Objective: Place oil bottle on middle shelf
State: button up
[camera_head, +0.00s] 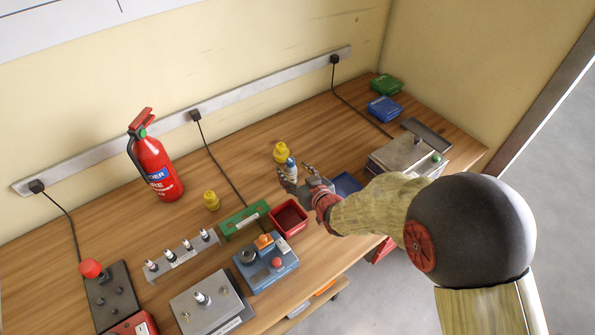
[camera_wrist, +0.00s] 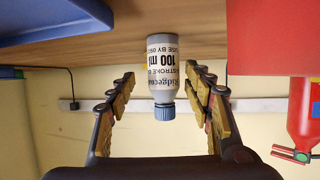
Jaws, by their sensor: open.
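The oil bottle (camera_wrist: 162,60) is a small pale grey bottle with a blue cap and a "100 ml" label. It stands on the wooden bench and looks inverted in the wrist view. In the head view the bottle (camera_head: 291,165) is small and partly hidden by my gripper (camera_head: 302,179). My gripper (camera_wrist: 162,88) is open, its fingers on either side of the bottle with visible gaps. A lower shelf (camera_head: 338,288) shows under the bench's front edge; I cannot tell whether it is the middle shelf.
A red bin (camera_head: 289,218) is beside my gripper, and a blue bin (camera_head: 346,184) is on its other side. A yellow object (camera_head: 281,152) is just behind the bottle. A fire extinguisher (camera_head: 156,167) stands by the wall. Fixtures (camera_head: 264,262) crowd the bench front.

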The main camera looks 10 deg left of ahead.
aim_at(286, 167)
jog(key=b+x, duration=0.1)
jog(key=x, duration=0.4)
jog(key=shift+s+a+f+b, duration=0.1)
jog(key=shift+a+f+b, duration=0.1)
jog(key=shift+f+b, duration=0.2)
jog(key=shift+w+a+f, duration=0.1)
jog(key=shift+w+a, duration=0.1)
jog(key=shift+w, duration=0.1)
jog(key=shift+c, duration=1)
grip_shut()
